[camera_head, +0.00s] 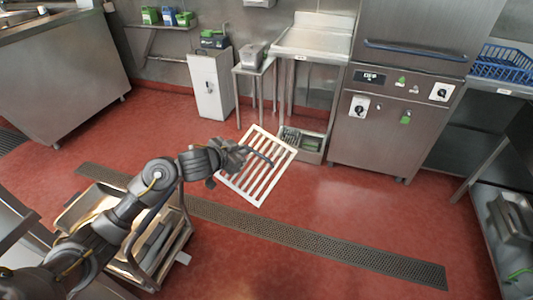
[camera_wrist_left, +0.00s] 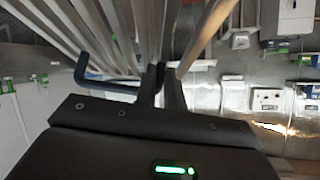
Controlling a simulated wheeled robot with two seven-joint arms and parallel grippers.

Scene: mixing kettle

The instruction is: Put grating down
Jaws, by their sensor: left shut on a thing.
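The grating (camera_head: 262,172) is a pale, square metal frame with parallel slats. In the head view it is held tilted above the red floor. My left gripper (camera_head: 240,155) is shut on the grating near its left edge. In the left wrist view the grating's slats (camera_wrist_left: 95,30) fill the upper left, and the fingers of my left gripper (camera_wrist_left: 165,85) close on one bar. A dark bent rod (camera_wrist_left: 100,84) also shows beside the fingers. My right gripper is not in view.
A long dark floor drain channel (camera_head: 330,247) runs across the red floor. A metal cart (camera_head: 160,235) stands under my left arm. A white cabinet (camera_head: 211,85), a steel sink table (camera_head: 315,38) and a large steel dishwasher (camera_head: 390,125) line the back wall.

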